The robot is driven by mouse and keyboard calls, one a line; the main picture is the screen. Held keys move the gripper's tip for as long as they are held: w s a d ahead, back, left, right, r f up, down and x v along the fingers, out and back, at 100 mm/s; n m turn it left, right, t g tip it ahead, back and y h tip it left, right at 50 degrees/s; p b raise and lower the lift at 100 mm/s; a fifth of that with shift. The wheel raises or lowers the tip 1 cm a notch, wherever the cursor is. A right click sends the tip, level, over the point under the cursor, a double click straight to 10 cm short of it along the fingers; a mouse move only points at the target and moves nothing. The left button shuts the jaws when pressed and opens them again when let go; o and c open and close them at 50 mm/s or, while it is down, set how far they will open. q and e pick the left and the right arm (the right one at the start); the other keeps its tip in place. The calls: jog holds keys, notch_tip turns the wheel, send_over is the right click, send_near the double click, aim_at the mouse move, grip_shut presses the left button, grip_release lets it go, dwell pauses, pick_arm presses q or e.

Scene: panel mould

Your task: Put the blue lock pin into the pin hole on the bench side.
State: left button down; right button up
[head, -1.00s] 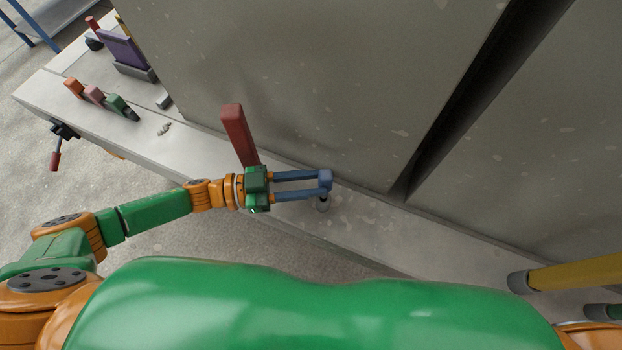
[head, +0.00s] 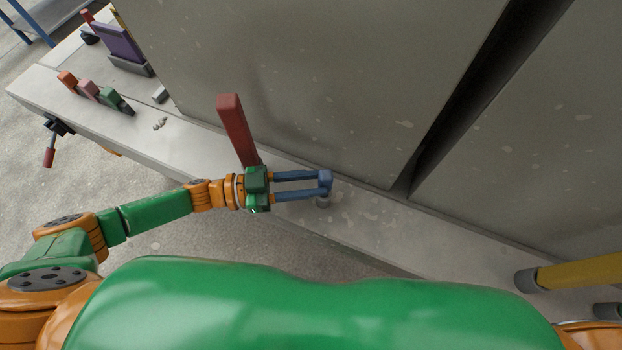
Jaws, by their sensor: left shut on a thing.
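My left gripper (head: 318,184) reaches over the bench from the left, its two long blue fingers shut on the blue lock pin (head: 326,179). The pin's blue head shows at the fingertips. Directly beneath it is a small grey round piece (head: 323,202) at the bench top; I cannot tell whether this is the pin's shank or the rim of the pin hole. The hole's opening is hidden, so how deep the pin sits cannot be told. My right gripper is not in view.
A red upright bar (head: 236,130) stands right behind my left gripper. Large grey panels (head: 320,80) rise along the bench (head: 400,225). Orange, pink and green pieces (head: 95,93) stand at the left. A yellow bar with a grey end (head: 580,272) lies at right.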

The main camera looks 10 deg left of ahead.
pick_arm(q)
jog(key=shift+f, duration=0.4)
jog(key=shift+r, duration=0.1)
jog(key=shift+r+p, duration=1.2)
jog(key=shift+r, duration=0.25)
dwell(0.4)
jog(key=shift+f+b, duration=1.25)
jog(key=shift+f, duration=0.25)
jog(key=c, duration=0.5)
grip_release()
jog(key=b+v, duration=0.1)
jog(key=v, duration=0.2)
jog(key=b+v, duration=0.1)
jog(key=v, duration=0.2)
jog(key=shift+a+f, duration=0.2)
jog(key=shift+f, duration=0.05)
jog(key=shift+s+a+r, duration=0.1)
jog(key=shift+a+r, duration=0.1)
jog(key=shift+a, duration=0.2)
